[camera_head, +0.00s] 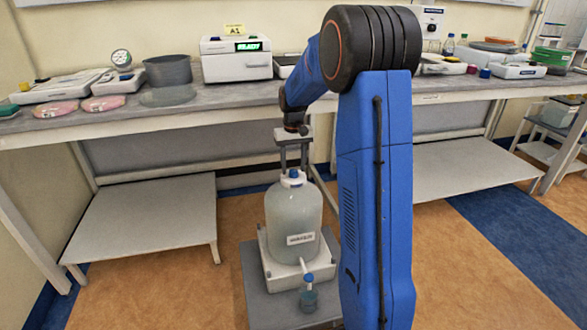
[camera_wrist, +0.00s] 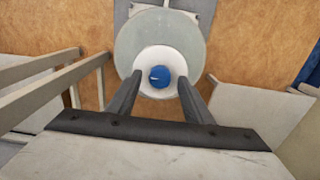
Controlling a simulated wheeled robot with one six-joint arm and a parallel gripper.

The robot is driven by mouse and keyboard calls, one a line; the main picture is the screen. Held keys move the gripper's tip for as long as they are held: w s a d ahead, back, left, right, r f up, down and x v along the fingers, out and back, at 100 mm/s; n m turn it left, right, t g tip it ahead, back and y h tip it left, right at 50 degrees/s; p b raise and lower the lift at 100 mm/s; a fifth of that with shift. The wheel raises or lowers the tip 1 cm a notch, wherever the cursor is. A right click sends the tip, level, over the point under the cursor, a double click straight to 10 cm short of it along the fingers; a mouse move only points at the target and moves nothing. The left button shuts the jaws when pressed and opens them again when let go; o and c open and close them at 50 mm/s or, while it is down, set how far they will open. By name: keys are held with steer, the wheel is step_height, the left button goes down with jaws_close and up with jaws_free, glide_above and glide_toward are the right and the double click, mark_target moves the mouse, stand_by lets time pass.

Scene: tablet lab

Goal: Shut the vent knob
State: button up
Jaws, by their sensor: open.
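The vent knob (camera_wrist: 154,77) is a small blue knob with a dark mark on its face, on top of a white cap (camera_wrist: 160,54). In the head view the blue knob (camera_head: 294,174) shows at the top of a large translucent bottle (camera_head: 288,215). The bottle stands upright and bears a white label. My gripper (camera_wrist: 155,82) is open and points down, with one finger on each side of the knob. In the wrist view the fingers appear apart from it. In the head view my gripper (camera_head: 293,165) is directly above the bottle; its exact height over the knob is hard to tell.
The bottle rests on a white base (camera_head: 272,272) on a grey platform (camera_head: 250,292). A long bench (camera_head: 205,112) with lab devices runs behind. Low shelves (camera_head: 150,222) flank the bottle.

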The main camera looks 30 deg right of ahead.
steer(key=shift+f, duration=0.55)
steer(key=c, duration=1.1)
steer(key=shift+o, duration=0.2)
